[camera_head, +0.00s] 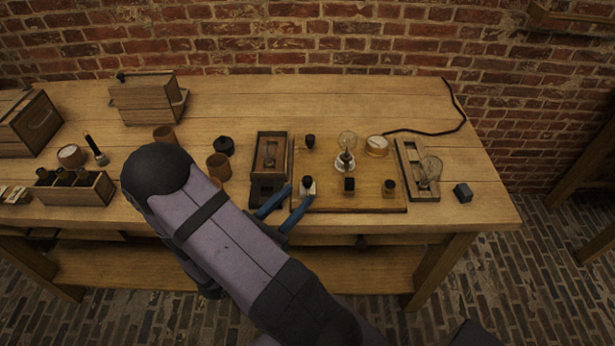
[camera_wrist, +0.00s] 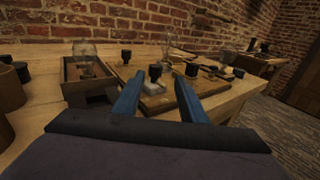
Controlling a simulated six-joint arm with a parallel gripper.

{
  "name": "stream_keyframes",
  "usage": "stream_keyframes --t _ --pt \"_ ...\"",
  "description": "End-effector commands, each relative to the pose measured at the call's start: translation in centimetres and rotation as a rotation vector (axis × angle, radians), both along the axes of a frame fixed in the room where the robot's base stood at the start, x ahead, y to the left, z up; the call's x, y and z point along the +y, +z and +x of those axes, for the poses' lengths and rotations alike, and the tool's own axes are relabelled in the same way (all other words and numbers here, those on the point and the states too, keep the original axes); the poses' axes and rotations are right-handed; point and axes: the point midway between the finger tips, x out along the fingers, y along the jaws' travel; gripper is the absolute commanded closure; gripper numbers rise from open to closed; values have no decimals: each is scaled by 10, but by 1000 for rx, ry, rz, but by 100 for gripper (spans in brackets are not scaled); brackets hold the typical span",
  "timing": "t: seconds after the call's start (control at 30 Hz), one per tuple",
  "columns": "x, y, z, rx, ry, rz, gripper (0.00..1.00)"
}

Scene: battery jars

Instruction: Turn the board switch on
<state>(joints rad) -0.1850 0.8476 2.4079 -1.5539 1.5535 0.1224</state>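The wooden board (camera_head: 330,201) lies on the bench, right of the middle. Along its front edge are a black knob on a pale base (camera_head: 307,186), a second dark knob (camera_head: 349,186) and a third dark-topped fitting (camera_head: 389,188). I cannot tell for sure which of these is the switch, nor its setting. My gripper (camera_head: 300,194) is open, its two blue fingers reaching over the board's front left corner. In the wrist view my gripper (camera_wrist: 160,78) has the pale-based knob (camera_wrist: 155,73) showing between its fingertips. I cannot tell whether they touch it. Nothing is held.
A bulb (camera_head: 346,142) stands on the board, with a black knob (camera_head: 310,141) and a round pale-topped fitting (camera_head: 377,144) beside it. An open wooden box (camera_head: 259,150) sits close on the left. A tray with a bulb (camera_head: 408,160) lies right of the board.

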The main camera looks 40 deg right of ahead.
Motion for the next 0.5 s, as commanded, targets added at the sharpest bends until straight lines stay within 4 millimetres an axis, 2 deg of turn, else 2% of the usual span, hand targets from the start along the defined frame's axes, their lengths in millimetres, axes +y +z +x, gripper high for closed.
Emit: stream_keyframes --t 0.27,0.5 --pt "1 1 7 6 32 -18 61" --pt "-15 2 9 6 28 -17 61"
